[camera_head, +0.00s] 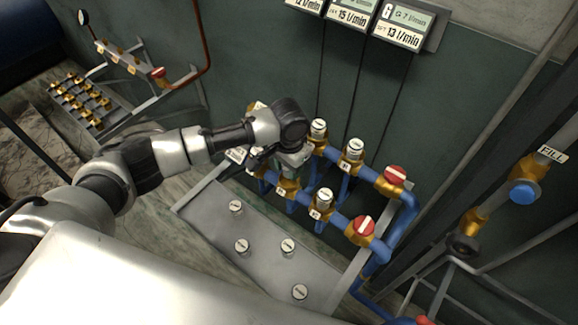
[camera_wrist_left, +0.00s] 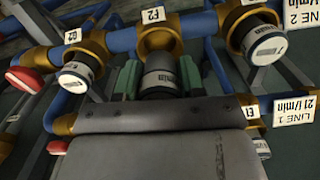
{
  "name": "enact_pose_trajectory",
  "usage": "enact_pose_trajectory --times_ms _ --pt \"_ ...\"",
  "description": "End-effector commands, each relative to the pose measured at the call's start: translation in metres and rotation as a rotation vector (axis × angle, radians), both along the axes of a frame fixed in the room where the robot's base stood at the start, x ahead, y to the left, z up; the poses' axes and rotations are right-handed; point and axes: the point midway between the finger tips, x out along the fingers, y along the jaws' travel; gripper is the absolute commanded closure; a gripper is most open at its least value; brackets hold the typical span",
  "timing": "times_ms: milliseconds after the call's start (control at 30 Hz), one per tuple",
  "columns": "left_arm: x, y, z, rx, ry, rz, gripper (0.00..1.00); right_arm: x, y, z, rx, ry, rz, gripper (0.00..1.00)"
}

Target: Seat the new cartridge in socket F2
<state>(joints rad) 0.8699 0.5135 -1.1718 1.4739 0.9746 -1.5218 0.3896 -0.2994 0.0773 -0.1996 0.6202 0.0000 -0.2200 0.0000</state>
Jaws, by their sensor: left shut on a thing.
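My left gripper (camera_head: 288,163) is over the pipe rack in the head view, at the left part of the valve rows. In the left wrist view its two green fingers (camera_wrist_left: 160,82) are closed on either side of a cartridge (camera_wrist_left: 160,64) with a grey body and a printed white band. The brass ring of socket F2 (camera_wrist_left: 158,33), with its white label, is directly beyond the cartridge, in line with it. The cartridge's far end meets or overlaps the ring; I cannot tell how deep it sits. In the head view the gripper hides this socket. My right gripper is not in view.
Neighbouring sockets hold cartridges, one (camera_wrist_left: 77,77) at G2 and another (camera_wrist_left: 262,42) on the other side. A grey tray (camera_head: 205,200) with several white-capped cartridges (camera_head: 288,246) stands before the rack. Red valve knobs (camera_head: 361,226) are at the right.

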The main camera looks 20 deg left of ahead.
Motion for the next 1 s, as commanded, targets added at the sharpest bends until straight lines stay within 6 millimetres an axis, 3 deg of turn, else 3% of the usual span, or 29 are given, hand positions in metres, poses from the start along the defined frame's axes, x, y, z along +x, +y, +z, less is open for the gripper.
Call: enact_pose_trajectory --times_ms 100,1000 --pt "0.000 0.000 -0.012 0.000 0.002 0.001 0.87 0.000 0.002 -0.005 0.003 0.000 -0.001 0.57" --pt "0.000 -0.001 -0.012 -0.001 0.000 0.000 0.87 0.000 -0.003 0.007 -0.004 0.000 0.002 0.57"
